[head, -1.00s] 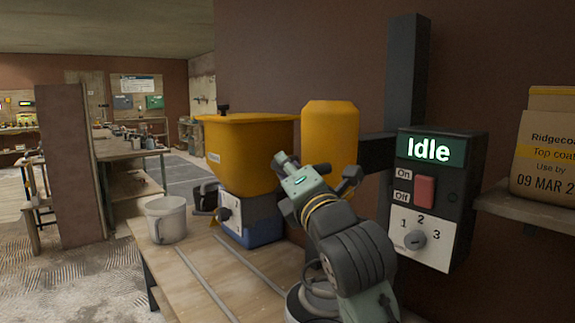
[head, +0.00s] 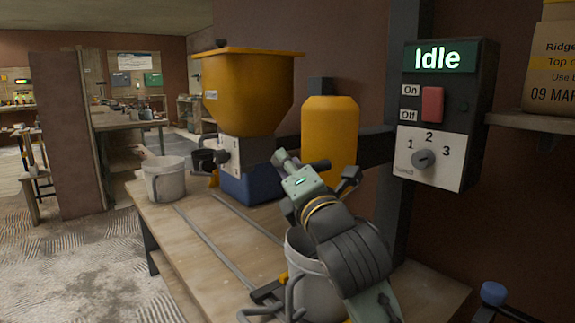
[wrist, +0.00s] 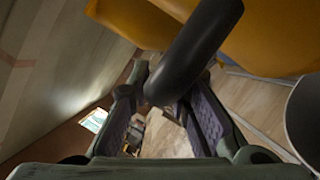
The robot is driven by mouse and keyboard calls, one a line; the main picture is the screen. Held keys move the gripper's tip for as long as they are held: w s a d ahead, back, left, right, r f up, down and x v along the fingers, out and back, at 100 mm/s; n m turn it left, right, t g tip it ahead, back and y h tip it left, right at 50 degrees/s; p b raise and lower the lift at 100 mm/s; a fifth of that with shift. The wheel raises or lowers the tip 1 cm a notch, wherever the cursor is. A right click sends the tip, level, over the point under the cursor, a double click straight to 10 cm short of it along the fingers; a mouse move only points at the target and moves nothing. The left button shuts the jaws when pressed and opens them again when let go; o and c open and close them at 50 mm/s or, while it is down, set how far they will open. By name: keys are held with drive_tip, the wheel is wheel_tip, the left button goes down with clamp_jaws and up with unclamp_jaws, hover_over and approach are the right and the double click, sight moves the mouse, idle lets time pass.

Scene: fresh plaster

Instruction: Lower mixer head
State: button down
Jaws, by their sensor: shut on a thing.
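The mixer head (head: 330,128), a rounded yellow housing, is carried by a dark arm (head: 372,150) off an upright dark post (head: 402,45). My gripper (head: 316,165) is just below the housing, shut on a black handle (head: 320,167). In the wrist view the thick black handle (wrist: 192,50) passes between the fingers. A white bucket (head: 312,285) stands on the bench below, partly hidden by my arm. Whatever lies under the housing behind my gripper is hidden.
The wooden bench (head: 195,232) holds a yellow hopper (head: 245,95) on a blue base and a grey bucket (head: 164,181) at left. The control box (head: 445,120), reading Idle, is on the right. A shelf with a bag (head: 553,75) is at far right.

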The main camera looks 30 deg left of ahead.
drive_tip(key=shift+a+f, duration=0.15)
drive_tip(key=shift+f, duration=0.2)
drive_tip(key=c, duration=1.8)
unclamp_jaws()
drive_tip(key=o, duration=0.3)
drive_tip(key=shift+r, duration=0.1)
drive_tip(key=shift+d, duration=0.2)
drive_tip(key=v, duration=0.7)
drive_tip(key=shift+s+d, duration=0.1)
drive_tip(key=shift+s, duration=0.1)
